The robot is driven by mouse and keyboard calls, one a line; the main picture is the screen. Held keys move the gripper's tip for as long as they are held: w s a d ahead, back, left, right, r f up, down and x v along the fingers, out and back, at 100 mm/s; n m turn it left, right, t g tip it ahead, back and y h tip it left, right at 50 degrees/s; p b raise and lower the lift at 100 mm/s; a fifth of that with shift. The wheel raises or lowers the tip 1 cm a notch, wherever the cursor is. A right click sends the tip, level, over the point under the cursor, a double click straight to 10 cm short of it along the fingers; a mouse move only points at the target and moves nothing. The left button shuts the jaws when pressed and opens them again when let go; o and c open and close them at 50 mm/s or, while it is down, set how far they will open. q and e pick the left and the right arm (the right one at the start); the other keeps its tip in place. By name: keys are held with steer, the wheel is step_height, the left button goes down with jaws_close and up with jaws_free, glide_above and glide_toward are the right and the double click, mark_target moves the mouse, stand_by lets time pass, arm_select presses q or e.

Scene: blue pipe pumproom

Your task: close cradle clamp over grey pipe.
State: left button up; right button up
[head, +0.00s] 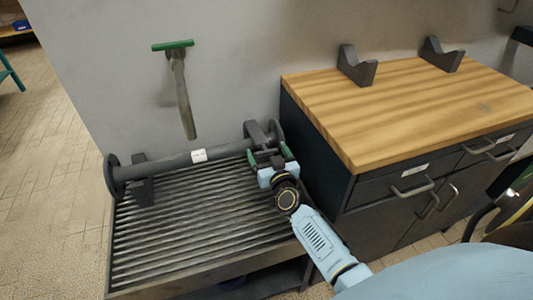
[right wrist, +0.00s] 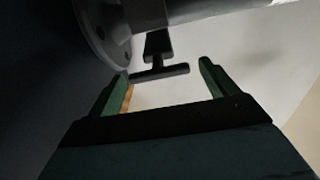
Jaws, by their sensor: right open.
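The grey pipe (head: 190,158), with a round flange at each end and a white label, lies across a slatted bench in dark cradles. The dark clamp part (head: 256,134) stands raised at the pipe's right end, beside the right flange. My right gripper (head: 268,156) is in front of this end, its green fingers open and empty. In the right wrist view, a dark T-shaped handle (right wrist: 160,73) shows between or just beyond the open fingers; I cannot tell whether they touch it. The pipe and flange (right wrist: 102,30) show above. My left gripper is not in view.
The slatted bench (head: 190,235) is bare in front of the pipe. A wood-topped cabinet (head: 420,105) stands close on the right, with two empty dark cradles (head: 357,68) on top.

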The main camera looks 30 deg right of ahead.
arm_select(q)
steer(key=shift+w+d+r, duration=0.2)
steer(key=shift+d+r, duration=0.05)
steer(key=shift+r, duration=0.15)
arm_select(e)
steer(key=shift+w+d, duration=0.2)
steer(key=shift+w, duration=0.4)
